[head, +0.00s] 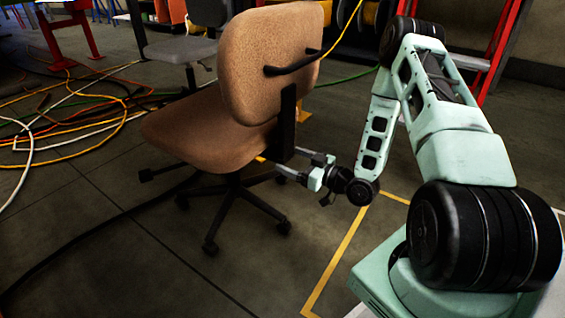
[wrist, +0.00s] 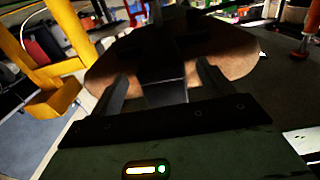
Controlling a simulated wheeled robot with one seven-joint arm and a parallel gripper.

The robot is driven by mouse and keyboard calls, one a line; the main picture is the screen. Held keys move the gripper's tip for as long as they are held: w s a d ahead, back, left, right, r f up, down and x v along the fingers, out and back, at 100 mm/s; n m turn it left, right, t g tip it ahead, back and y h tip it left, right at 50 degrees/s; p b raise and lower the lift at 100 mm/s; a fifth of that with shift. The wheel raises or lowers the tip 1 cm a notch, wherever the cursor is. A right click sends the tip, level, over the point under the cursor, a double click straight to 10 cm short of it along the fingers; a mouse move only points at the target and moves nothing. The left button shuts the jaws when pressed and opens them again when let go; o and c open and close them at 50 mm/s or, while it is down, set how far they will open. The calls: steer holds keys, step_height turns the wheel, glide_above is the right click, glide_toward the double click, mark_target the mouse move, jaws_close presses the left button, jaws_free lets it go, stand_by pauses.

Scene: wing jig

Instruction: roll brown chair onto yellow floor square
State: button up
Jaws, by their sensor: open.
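The brown chair (head: 268,62) stands upright on its black wheeled base, left of centre in the head view. Its backrest faces my arm, with a black handle and a black upright bar behind it. My gripper (head: 290,168) is open, low at the back of the chair by the black bar. In the wrist view the open fingers (wrist: 160,90) lie on either side of the dark bar, with the brown chair (wrist: 205,66) beyond. I cannot tell whether they touch it. The yellow floor square (head: 345,243) shows as a taped outline right of the chair, partly hidden by my arm.
Orange, yellow and white cables (head: 75,120) lie tangled on the floor at left. A dark cable (head: 100,238) runs across the floor by the chair's wheels. A grey chair (head: 180,50) stands behind. Bare floor lies between the brown chair and the yellow tape.

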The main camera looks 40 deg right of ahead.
steer(key=shift+b+x, duration=0.6)
steer(key=shift+x, duration=1.5)
jaws_close()
